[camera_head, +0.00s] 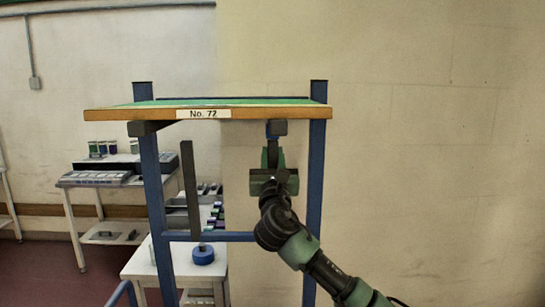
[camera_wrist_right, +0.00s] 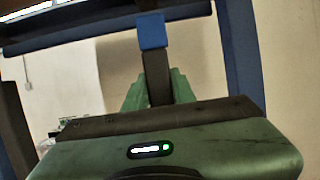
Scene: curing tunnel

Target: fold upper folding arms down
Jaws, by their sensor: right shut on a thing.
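A blue upright frame (camera_head: 149,185) carries a wood-edged shelf with a green top (camera_head: 130,114), labelled "No. 72". My right gripper (camera_head: 272,155) is below the right part of the shelf. Its green fingers are shut on a dark folding arm with a blue end (camera_head: 277,127). In the right wrist view this folding arm (camera_wrist_right: 157,78) stands between the fingers, its blue end close under the shelf (camera_wrist_right: 110,25). On the left, a dark bracket (camera_head: 148,128) is under the shelf. A dark bar (camera_head: 190,188) stands nearly upright below it. My left gripper is not in view.
A blue crossbar (camera_head: 235,237) joins the frame's posts lower down. Behind on the left are a white table (camera_head: 140,262) with a blue round object (camera_head: 203,255) and a bench (camera_head: 85,195) with trays. The wall to the right is bare.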

